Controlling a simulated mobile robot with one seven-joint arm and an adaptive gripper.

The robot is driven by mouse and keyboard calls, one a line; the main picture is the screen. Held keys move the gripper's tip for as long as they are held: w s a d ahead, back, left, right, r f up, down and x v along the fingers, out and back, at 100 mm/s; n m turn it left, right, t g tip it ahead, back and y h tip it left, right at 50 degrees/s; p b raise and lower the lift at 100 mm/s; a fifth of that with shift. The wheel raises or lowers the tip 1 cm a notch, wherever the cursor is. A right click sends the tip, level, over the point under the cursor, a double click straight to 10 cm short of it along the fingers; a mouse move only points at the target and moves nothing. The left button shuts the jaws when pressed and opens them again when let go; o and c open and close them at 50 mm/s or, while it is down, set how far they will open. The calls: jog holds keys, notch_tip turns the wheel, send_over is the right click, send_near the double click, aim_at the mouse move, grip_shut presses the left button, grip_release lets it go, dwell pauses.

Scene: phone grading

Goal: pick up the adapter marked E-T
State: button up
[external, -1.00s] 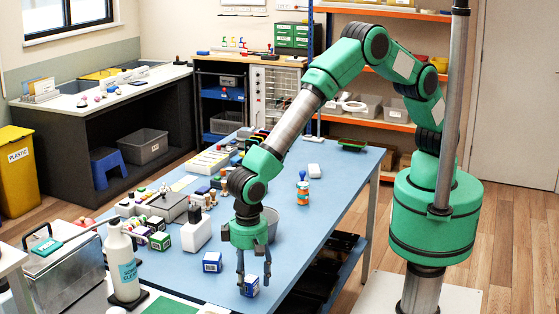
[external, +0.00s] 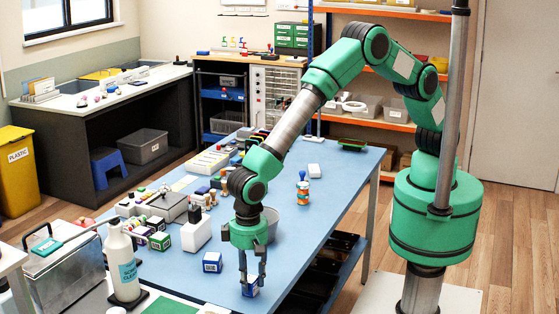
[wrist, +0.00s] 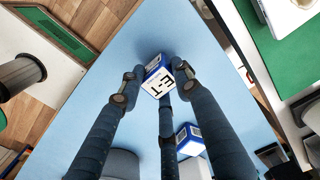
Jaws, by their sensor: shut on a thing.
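The adapter marked E-T is a small blue and white box (wrist: 158,82); its E-T label faces the camera in the wrist view. In the external view the same adapter (external: 250,291) is near the front edge of the blue table. My gripper (external: 252,283) points down over it, its fingers closed around its sides. In the wrist view the dark fingers of my gripper (wrist: 157,75) touch the box. The fingers hide part of it. I cannot tell whether it rests on the table.
A similar blue and white box (external: 212,262) stands to the left, also in the wrist view (wrist: 188,137). A white box (external: 196,234), a grey bin (external: 268,222) and a white bottle (external: 121,262) are around. The right part of the blue table (external: 330,205) is mostly clear.

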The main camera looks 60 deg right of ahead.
aim_at(250, 279)
jog(key=shift+r, duration=0.75)
notch_tip(250, 279, up, 2)
jog(key=shift+r+p, duration=0.1)
jog(key=shift+p, duration=0.55)
jog(key=s+d+p, duration=0.1)
jog(key=s+d, duration=0.3)
jog(key=d, duration=0.3)
jog(key=s+d+r+p, duration=0.1)
jog(key=s+d, duration=0.3)
jog(key=d, duration=0.3)
jog(key=shift+r, duration=0.15)
